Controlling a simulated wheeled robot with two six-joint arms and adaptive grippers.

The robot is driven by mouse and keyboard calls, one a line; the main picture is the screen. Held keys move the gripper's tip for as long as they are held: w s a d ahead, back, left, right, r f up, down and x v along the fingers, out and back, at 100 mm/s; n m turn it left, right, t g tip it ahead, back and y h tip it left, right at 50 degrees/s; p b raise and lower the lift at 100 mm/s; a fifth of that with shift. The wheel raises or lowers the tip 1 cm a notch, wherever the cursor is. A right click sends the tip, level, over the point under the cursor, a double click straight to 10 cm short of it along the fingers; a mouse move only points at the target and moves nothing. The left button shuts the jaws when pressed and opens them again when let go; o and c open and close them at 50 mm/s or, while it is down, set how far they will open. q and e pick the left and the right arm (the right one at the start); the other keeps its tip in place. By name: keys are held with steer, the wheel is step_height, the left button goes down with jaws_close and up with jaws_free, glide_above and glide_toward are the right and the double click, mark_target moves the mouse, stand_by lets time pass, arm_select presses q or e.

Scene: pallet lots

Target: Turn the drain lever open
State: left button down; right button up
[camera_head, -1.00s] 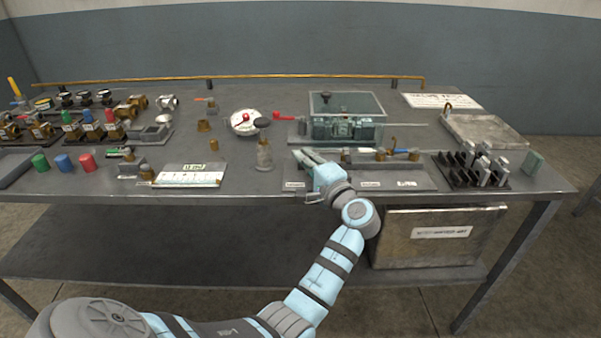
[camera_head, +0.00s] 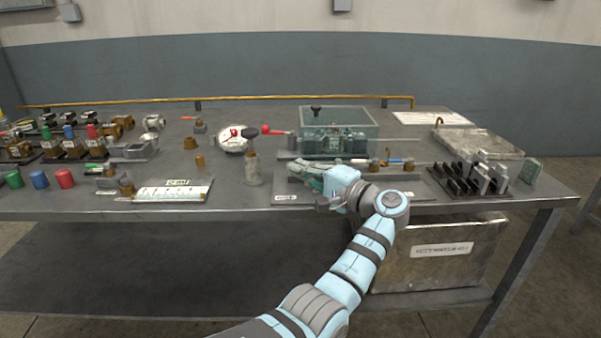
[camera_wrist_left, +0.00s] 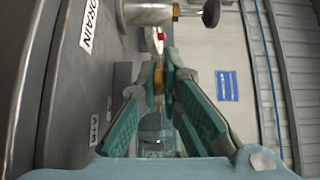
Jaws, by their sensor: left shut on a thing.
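My left gripper (camera_head: 298,171) is low over the left end of the valve board (camera_head: 410,190) near the front of the table. It also shows in the left wrist view (camera_wrist_left: 160,70), its green-padded fingers drawn together at the tips. A small yellow part between the fingertips (camera_wrist_left: 158,82) appears to be the drain lever; most of it is hidden by the fingers. The DRAIN label (camera_wrist_left: 90,24) lies on the board beside the gripper in the wrist view. The lever's angle cannot be read. My right gripper is not in view.
A grey bottle-like fitting (camera_head: 252,170) stands just left of the gripper. A clear box (camera_head: 340,120) stands behind it. A blue lever (camera_head: 395,160) is farther right on the board, then a black rack (camera_head: 470,180). A gauge (camera_head: 232,140) lies behind left.

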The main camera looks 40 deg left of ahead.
arm_select(q)
steer(key=shift+r, duration=0.15)
steer(key=c, duration=2)
jaws_free()
steer(key=shift+c, duration=0.2)
steer(key=shift+w, duration=0.1)
steer(key=s+d, duration=0.1)
steer(key=d, duration=1.1)
steer(key=shift+s, duration=0.2)
steer(key=shift+a+f, duration=0.15)
steer(key=shift+f, duration=0.05)
